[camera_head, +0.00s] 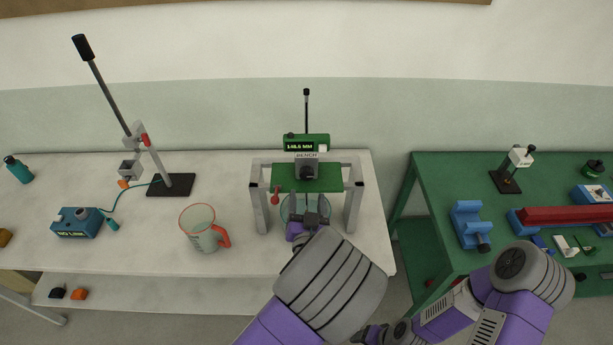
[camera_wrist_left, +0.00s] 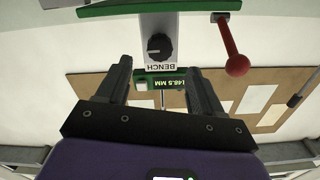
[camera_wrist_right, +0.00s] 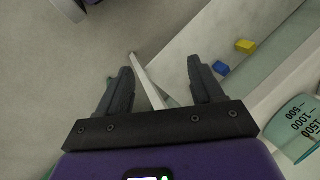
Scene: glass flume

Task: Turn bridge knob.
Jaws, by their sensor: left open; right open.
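The bridge (camera_head: 345,178) is a grey frame with a green plate, standing on the white table. My left gripper (camera_head: 306,205) is open in front of the bridge. In the left wrist view its fingers (camera_wrist_left: 160,80) are apart, with the knob beyond and between them, not touched. My right gripper (camera_wrist_right: 160,75) is open and empty, low near the table's front edge.
A red ball lever (camera_wrist_left: 237,65) hangs beside the knob, also seen in the head view (camera_head: 275,197). A green display (camera_head: 306,144) reads about 148.5 MM. A measuring jug (camera_head: 199,232) stands left of the bridge. A green table (camera_head: 430,190) with blue tools lies right.

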